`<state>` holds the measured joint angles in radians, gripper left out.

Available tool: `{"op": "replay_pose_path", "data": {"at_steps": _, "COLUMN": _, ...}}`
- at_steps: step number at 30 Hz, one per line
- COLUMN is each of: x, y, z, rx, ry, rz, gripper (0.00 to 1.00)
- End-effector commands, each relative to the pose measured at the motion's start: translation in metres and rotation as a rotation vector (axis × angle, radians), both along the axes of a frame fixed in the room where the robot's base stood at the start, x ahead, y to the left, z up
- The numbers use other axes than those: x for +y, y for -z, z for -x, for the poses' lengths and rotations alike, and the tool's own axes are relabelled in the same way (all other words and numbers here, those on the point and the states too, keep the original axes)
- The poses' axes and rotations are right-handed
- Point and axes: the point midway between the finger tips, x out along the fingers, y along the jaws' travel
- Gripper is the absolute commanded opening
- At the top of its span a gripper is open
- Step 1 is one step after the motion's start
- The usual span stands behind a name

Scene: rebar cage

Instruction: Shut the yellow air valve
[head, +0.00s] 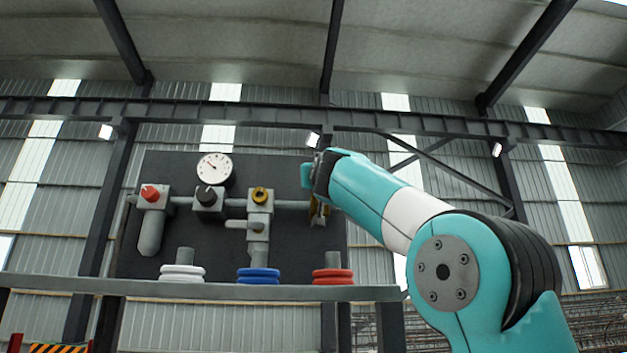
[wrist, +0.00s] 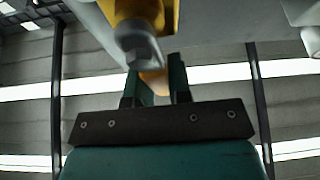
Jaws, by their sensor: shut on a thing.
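The yellow air valve shows as a yellow part (head: 317,213) at the right end of the pipe on the dark panel, partly hidden behind my arm. In the wrist view its yellow body or lever (wrist: 164,12) is at the top, with a grey bolt end in front of it. My gripper (wrist: 158,72) has its two teal fingers on either side of a yellow-orange piece of the valve, shut on it. In the head view my gripper is seen side-on at the panel's right edge, and its fingertips are hard to make out.
The panel (head: 290,245) also carries a round gauge (head: 215,167), a red knob (head: 150,193), a black knob (head: 207,196) and a yellow knob (head: 261,195). Below, a grey shelf (head: 215,291) holds white (head: 182,273), blue (head: 258,276) and red (head: 332,277) ring stacks.

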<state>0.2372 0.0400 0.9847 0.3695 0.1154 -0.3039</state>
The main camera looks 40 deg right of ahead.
Motion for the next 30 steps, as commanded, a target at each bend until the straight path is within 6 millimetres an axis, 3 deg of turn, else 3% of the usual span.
{"op": "replay_pose_path", "data": {"at_steps": 23, "x": -0.0054, "y": 0.002, "z": 0.0027, "rx": -0.063, "ry": 0.001, "rz": -0.09, "gripper": 0.0}}
{"op": "replay_pose_path", "data": {"at_steps": 24, "x": -0.0055, "y": 0.002, "z": 0.0028, "rx": -0.063, "ry": 0.001, "rz": -0.09, "gripper": 0.21}}
{"op": "replay_pose_path", "data": {"at_steps": 27, "x": -0.0053, "y": 0.0017, "z": 0.0029, "rx": -0.064, "ry": 0.001, "rz": -0.089, "gripper": 0.44}}
{"op": "replay_pose_path", "data": {"at_steps": 30, "x": -0.0051, "y": 0.0013, "z": 0.003, "rx": -0.064, "ry": 0.001, "rz": -0.088, "gripper": 0.45}}
